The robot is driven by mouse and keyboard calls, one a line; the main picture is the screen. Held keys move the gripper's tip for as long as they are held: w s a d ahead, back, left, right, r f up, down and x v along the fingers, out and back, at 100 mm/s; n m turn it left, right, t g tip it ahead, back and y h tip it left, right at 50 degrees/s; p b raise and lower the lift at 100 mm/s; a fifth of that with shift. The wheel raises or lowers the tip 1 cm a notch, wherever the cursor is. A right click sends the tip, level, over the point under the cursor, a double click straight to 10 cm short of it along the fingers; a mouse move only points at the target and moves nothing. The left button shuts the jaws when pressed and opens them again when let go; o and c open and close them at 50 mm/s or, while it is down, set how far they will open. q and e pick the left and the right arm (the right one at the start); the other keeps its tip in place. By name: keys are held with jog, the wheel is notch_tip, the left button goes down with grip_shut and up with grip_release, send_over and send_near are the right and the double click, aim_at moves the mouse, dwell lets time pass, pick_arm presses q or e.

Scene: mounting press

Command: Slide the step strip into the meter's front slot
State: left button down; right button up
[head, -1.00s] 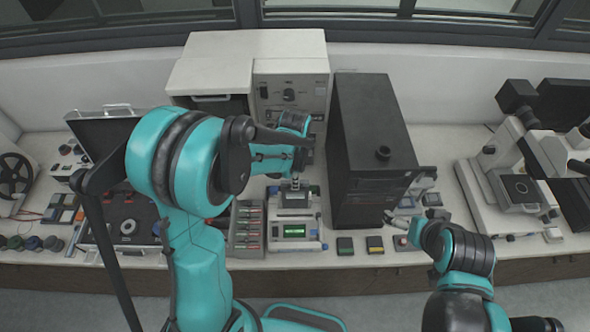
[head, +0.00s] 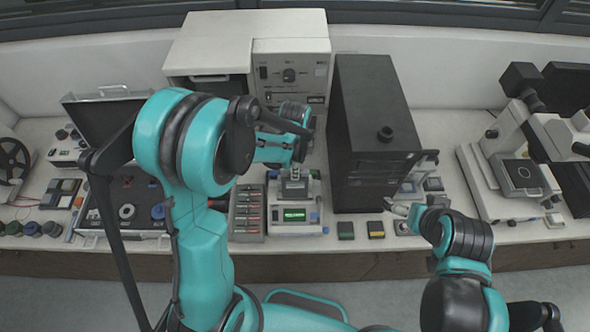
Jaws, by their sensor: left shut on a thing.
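The meter (head: 305,229) is a pale box with a green-lit display and a grey raised part on top, standing near the front of the bench. My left gripper (head: 293,170) is right above and behind that raised part, pointing down. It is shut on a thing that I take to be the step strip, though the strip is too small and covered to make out. The meter's front slot cannot be made out. My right gripper (head: 396,209) is low at the bench front, right of the meter; its fingers are too small to read.
A rack of red and green items (head: 248,214) stands close left of the meter. A tall black cabinet (head: 370,145) stands to its right. Small dark blocks (head: 346,230) lie along the front edge. A microscope (head: 510,180) is far right, an open black case (head: 128,205) left.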

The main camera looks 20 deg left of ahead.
pick_arm(q)
jog(key=shift+f+b, duration=1.65)
jog(key=shift+f, duration=0.1)
notch_tip(320, 180, down, 3)
jog(key=b, duration=0.3)
jog(key=shift+f, duration=0.15)
jog(key=c, duration=1.5)
grip_release()
notch_tip(320, 180, up, 12)
jog(key=shift+r, duration=0.1)
